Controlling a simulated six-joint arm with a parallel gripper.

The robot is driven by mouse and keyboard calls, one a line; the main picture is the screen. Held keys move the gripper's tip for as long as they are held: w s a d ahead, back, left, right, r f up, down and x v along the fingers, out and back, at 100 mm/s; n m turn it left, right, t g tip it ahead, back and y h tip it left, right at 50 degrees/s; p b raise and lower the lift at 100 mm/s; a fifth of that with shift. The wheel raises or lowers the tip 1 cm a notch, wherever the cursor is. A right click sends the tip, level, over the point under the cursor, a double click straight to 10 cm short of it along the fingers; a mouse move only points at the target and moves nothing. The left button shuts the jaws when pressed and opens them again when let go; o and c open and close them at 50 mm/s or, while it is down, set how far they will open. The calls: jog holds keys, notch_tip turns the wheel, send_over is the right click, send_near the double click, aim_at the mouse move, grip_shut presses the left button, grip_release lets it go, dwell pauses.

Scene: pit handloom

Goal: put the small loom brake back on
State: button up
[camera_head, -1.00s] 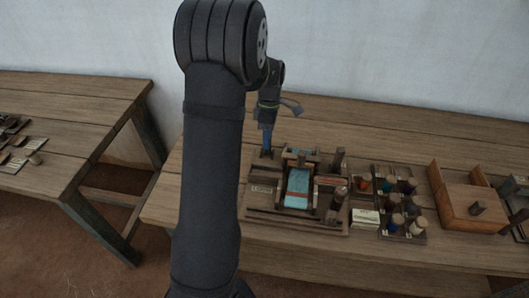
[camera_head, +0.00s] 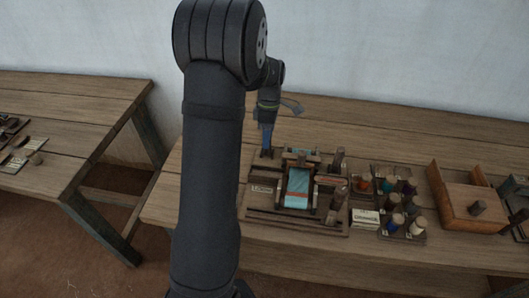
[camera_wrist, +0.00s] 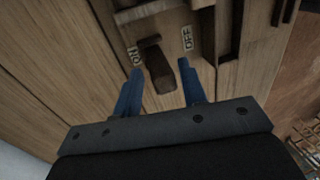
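The small loom brake (camera_wrist: 155,62) is a dark wooden lever on a wooden base, seen in the wrist view. It lies between an ON label (camera_wrist: 134,56) and an OFF label (camera_wrist: 187,39), closer to ON. My gripper (camera_wrist: 161,69) is open, with one blue finger on each side of the lever; whether either touches it I cannot tell. In the head view my gripper (camera_head: 267,152) points down at the back left corner of the small loom (camera_head: 298,187), which carries a turquoise cloth. The brake is too small to make out there.
To the loom's right stand a tray with several spools (camera_head: 397,222), a small labelled box (camera_head: 365,217) and a wooden box (camera_head: 465,205). Dark upright posts (camera_head: 339,160) rise at the loom's right side. Bare tabletop (camera_head: 360,120) lies behind it.

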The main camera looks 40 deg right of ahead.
jog(key=shift+o, duration=0.8)
jog(key=shift+r, duration=3.25)
notch_tip(320, 180, down, 7)
jog(key=shift+r, duration=0.2)
jog(key=shift+w+d, duration=0.25)
jog(key=shift+w, duration=0.05)
